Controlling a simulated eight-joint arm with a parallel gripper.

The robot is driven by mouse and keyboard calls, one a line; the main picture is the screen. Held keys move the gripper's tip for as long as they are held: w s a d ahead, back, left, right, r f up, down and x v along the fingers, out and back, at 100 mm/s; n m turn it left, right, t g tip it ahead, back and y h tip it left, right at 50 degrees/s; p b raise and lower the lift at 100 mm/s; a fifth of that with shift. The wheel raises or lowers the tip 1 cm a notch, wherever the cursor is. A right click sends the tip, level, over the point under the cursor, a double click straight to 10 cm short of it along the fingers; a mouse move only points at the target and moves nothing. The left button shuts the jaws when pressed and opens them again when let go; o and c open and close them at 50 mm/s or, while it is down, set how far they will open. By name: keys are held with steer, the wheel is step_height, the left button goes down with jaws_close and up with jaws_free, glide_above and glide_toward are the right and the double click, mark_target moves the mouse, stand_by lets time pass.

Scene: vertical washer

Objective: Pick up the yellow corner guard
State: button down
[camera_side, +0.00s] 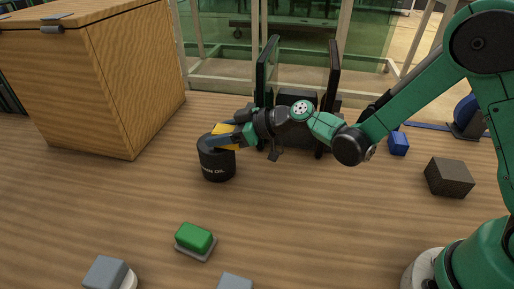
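The yellow corner guard (228,129) is a small yellow piece at the top of a black cylindrical can (217,165) with white lettering ending in "OIL". My gripper (222,138) reaches in from the right, with its fingers at the yellow piece and just over the can's top. The fingers and the gripper body hide part of the guard. I cannot tell whether the fingers are closed on the guard or only beside it, nor whether the guard touches the can.
A wooden cabinet (135,85) stands at the back left. Black upright plates (333,75) stand behind my gripper. A green block (195,238) on a grey base and a grey block (107,272) lie in front. A dark box (449,177) and blue block (398,143) are at right.

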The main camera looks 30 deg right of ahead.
mark_target(221, 129)
steer(key=shift+r, duration=0.1)
steer(key=shift+w+a+r, duration=1.05)
steer(key=shift+a+r, duration=0.05)
steer(key=shift+r, duration=8.75)
step_height(221, 129, down, 20)
steer(key=shift+r, duration=0.2)
steer(key=shift+f, duration=0.15)
steer(key=shift+c, duration=1.7)
jaws_free()
